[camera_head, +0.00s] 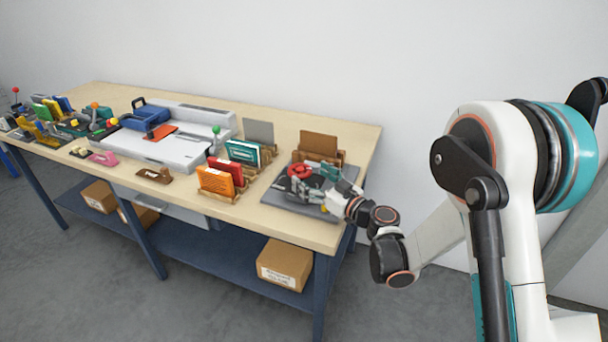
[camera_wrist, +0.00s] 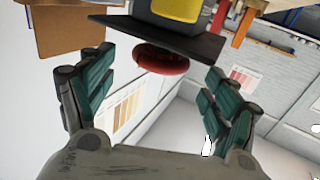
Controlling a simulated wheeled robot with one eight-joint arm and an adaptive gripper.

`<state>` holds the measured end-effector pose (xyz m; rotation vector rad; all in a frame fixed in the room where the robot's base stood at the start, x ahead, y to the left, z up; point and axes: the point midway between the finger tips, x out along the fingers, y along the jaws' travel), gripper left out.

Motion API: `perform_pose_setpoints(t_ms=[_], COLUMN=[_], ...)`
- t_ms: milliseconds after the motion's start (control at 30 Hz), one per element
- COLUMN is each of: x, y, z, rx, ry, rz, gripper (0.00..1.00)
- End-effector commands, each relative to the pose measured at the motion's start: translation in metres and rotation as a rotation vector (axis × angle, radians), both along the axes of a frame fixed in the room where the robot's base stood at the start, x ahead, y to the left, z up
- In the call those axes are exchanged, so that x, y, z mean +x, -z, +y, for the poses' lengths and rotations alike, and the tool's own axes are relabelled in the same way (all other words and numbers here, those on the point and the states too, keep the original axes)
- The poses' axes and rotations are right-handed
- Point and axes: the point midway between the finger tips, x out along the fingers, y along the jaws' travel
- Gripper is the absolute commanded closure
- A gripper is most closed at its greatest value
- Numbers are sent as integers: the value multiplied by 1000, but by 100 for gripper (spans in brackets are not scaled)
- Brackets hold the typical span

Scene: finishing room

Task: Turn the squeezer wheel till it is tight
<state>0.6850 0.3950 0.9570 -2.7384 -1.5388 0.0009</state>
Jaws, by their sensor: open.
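The red squeezer wheel (camera_head: 300,170) is at the right end of the workbench, partly hidden by my gripper in the head view. In the wrist view the wheel (camera_wrist: 160,60) is ahead, between the two teal-padded fingers, with a dark plate (camera_wrist: 165,36) directly beside it. My gripper (camera_head: 305,187) is low over the grey mat (camera_head: 275,197). In the wrist view my gripper (camera_wrist: 161,70) is open, with fingers spread wide on both sides of the wheel. A gap shows on each side and nothing is gripped. Contact cannot be told from the head view.
A brown board in a wooden holder (camera_head: 319,147) stands just behind the wheel. Racks with orange (camera_head: 215,181), red and teal booklets stand to the left. A white machine (camera_head: 165,146) fills the middle of the bench (camera_head: 300,228). A cardboard box (camera_head: 285,262) sits on the lower shelf.

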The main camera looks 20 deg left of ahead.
Motion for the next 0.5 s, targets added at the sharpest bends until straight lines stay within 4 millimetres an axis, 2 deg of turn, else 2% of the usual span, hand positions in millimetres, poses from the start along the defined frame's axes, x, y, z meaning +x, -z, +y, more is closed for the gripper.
perform_pose_setpoints(t_ms=[100,200,500], x=[9,15,20], y=[2,1,0], z=[17,25,33], rx=[0,0,0], ry=[-2,0,0], rz=[0,0,0], gripper=[19,19,19])
